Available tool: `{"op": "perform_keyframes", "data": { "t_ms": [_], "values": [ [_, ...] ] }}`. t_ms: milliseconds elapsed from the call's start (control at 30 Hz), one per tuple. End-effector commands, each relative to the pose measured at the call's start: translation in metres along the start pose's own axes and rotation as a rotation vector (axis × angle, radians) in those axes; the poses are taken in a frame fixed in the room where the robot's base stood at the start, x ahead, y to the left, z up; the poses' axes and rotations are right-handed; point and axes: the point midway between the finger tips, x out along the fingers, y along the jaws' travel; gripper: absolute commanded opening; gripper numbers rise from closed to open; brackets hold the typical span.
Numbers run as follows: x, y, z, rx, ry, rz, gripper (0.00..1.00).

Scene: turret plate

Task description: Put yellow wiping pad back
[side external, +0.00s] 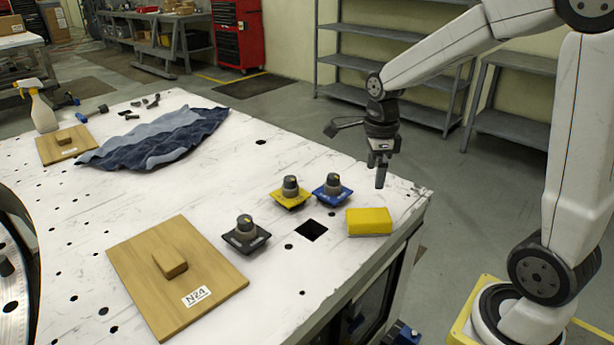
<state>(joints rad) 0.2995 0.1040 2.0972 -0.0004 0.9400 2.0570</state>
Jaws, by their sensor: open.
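A yellow wiping pad (369,222) lies flat on the white work table (300,160), near its right edge, beside a square dark hole (311,230). My gripper (379,178) points down above the table's right edge, a little above and beyond the pad. It is open and empty, and apart from the pad. No marked storage spot for the pad is clear in this view.
Blue (333,188), yellow (290,192) and black (246,234) knobbed plates stand left of the pad. A wooden board (180,275) with a handle lies in front. A blue cloth (155,138), a spray bottle (42,108) and a smaller board (65,145) are at the back left.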

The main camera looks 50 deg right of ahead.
Motion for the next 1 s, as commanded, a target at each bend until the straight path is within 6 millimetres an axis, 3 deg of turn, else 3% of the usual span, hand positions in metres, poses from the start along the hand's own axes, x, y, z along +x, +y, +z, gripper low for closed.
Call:
{"op": "perform_keyframes", "data": {
  "t_ms": [567, 767, 1000],
  "values": [
    [0.002, 0.002, 0.001, -0.033, -0.001, -0.003, 1.0],
    [0.009, 0.009, 0.006, -0.201, -0.007, -0.016, 1.0],
    [0.024, 0.027, 0.015, -0.58, -0.015, -0.055, 1.0]
  ]
}}
